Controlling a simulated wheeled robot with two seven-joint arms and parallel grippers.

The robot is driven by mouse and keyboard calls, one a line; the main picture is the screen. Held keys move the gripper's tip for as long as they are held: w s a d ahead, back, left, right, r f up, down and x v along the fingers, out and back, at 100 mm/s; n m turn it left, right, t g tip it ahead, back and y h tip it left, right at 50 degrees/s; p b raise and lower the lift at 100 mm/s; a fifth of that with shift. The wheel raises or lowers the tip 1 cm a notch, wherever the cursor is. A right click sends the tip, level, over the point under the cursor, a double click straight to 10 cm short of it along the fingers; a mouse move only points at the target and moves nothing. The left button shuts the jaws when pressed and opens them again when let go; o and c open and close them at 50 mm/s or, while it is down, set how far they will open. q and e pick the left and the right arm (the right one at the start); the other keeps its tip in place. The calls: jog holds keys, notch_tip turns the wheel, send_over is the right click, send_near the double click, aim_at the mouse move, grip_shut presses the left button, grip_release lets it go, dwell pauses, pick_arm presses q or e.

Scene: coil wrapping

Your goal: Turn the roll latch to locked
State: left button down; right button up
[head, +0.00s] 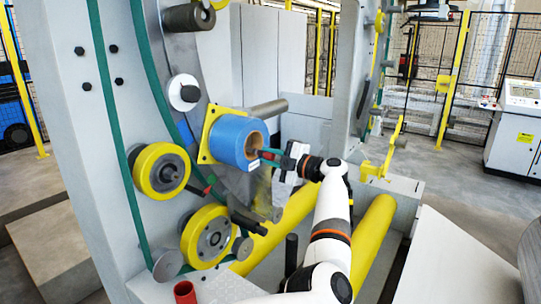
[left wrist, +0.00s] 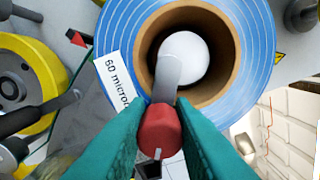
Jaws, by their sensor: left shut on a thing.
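The blue film roll (head: 232,138) sits on the machine's yellow plate (head: 207,152), its brown cardboard core facing my arm. In the left wrist view the roll (left wrist: 118,45) fills the top, with a white "60 micro…" label. The roll latch is a grey lever (left wrist: 167,78) in front of the pale round hub in the core, with a red handle (left wrist: 159,128) pointing down in that view. My left gripper (head: 268,157) is shut on the red handle, its teal fingers on both sides. The handle is mostly hidden in the head view. My right gripper is out of view.
Yellow-rimmed rollers (head: 160,170) and a green band run along the grey frame left of the roll. A grey bar (head: 268,111) sticks out just above it. Long yellow tubes (head: 374,235) lie below. A control cabinet (head: 515,130) stands far right.

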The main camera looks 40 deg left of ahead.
pick_arm(q)
jog(key=shift+f, duration=0.15)
jog(key=c, duration=1.3)
grip_release()
jog(key=shift+o, duration=0.2)
jog(key=shift+d, duration=0.1)
jog(key=shift+d, duration=0.25)
jog(key=w+d+b, duration=0.1)
jog(key=d+b, duration=0.4)
jog(key=d, duration=0.6)
jog(key=shift+w+d+b, duration=0.2)
jog(key=shift+b, duration=0.2)
